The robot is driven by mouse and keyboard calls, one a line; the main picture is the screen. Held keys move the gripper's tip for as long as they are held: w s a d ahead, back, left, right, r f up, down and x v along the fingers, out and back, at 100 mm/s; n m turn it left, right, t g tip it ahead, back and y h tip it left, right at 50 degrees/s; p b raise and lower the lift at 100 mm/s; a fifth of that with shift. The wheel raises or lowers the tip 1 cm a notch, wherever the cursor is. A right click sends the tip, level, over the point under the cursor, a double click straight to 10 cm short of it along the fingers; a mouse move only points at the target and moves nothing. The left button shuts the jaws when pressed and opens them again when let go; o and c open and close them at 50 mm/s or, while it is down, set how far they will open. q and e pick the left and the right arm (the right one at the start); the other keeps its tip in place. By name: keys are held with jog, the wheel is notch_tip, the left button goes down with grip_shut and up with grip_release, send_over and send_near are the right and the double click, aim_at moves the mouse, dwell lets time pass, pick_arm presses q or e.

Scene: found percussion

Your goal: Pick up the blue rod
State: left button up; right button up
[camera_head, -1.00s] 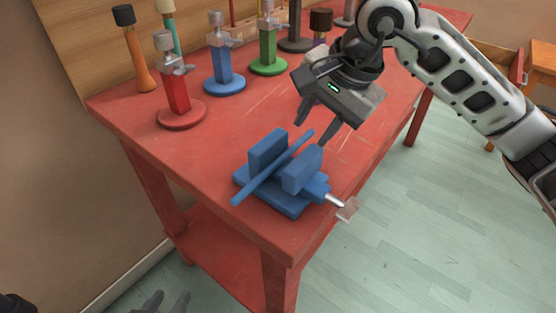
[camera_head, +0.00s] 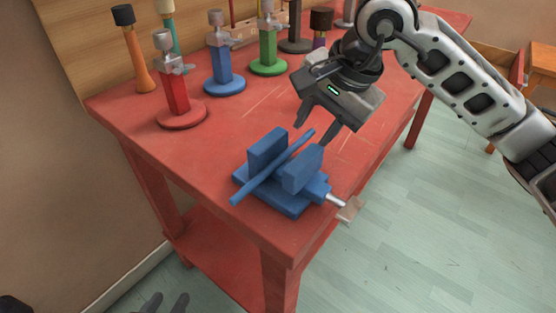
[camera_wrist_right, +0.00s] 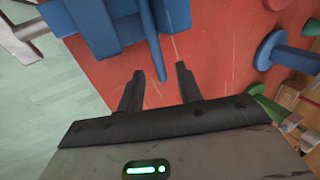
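The blue rod (camera_head: 252,187) lies slanted between the two upright jaws of a blue vise (camera_head: 283,205) at the table's near corner. Both its ends stick out past the jaws. My right gripper (camera_head: 317,125) is open and empty, above and behind the rod's far end. In the right wrist view the rod's end (camera_wrist_right: 155,50) points toward the gap between the open fingers (camera_wrist_right: 157,72), with no contact visible. My left gripper (camera_head: 165,305) shows only its fingertips at the bottom edge, apart from each other and low beside the table.
The red table (camera_head: 220,160) holds red (camera_head: 178,95), blue (camera_head: 222,65) and green (camera_head: 268,50) clamp stands at the back left. The vise's handle (camera_head: 350,208) juts over the right edge. The tabletop left of the vise is clear.

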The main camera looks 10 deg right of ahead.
jog(key=shift+c, duration=0.2)
grip_shut()
